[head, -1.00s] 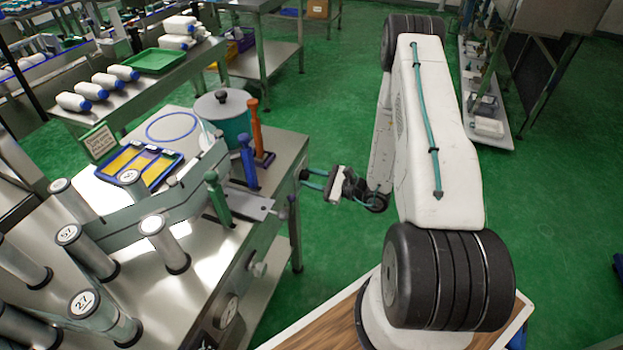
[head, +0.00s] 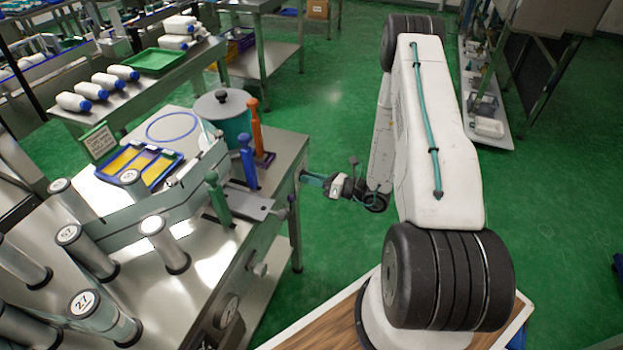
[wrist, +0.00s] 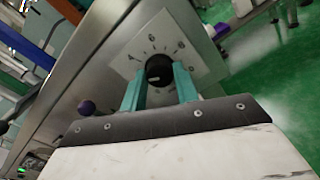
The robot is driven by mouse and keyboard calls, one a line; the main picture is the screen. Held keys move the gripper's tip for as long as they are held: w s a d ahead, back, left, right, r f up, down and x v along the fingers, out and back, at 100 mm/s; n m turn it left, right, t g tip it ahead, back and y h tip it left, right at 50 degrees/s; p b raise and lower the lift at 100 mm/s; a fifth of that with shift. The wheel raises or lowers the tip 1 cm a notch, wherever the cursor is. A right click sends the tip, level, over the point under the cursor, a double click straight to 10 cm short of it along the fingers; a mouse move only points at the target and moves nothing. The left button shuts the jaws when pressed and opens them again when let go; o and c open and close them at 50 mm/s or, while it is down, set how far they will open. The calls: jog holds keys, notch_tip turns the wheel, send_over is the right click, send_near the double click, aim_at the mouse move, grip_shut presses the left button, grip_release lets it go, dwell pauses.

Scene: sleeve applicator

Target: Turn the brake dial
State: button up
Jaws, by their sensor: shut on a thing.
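The brake dial (wrist: 158,70) is a round black knob with a pale mark, on a white square plate with numbers around it, in the wrist view. The plate is fixed to the metal side of the bench. My gripper (wrist: 160,82) has its two teal fingers on either side of the knob and is shut on it. In the head view my gripper (head: 308,179) reaches left to the bench's right side. The dial is hidden there.
The steel bench (head: 235,262) carries a green handle (head: 217,198), a blue handle (head: 247,160) and an orange handle (head: 257,128). Several numbered cylinders stand at the left. Green floor is open to the right.

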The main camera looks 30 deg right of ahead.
jog(key=shift+s+f+m, duration=0.1)
jog(key=shift+m, duration=1)
jog(key=shift+a, duration=0.1)
jog(key=o, duration=1)
jog(key=v, duration=0.8)
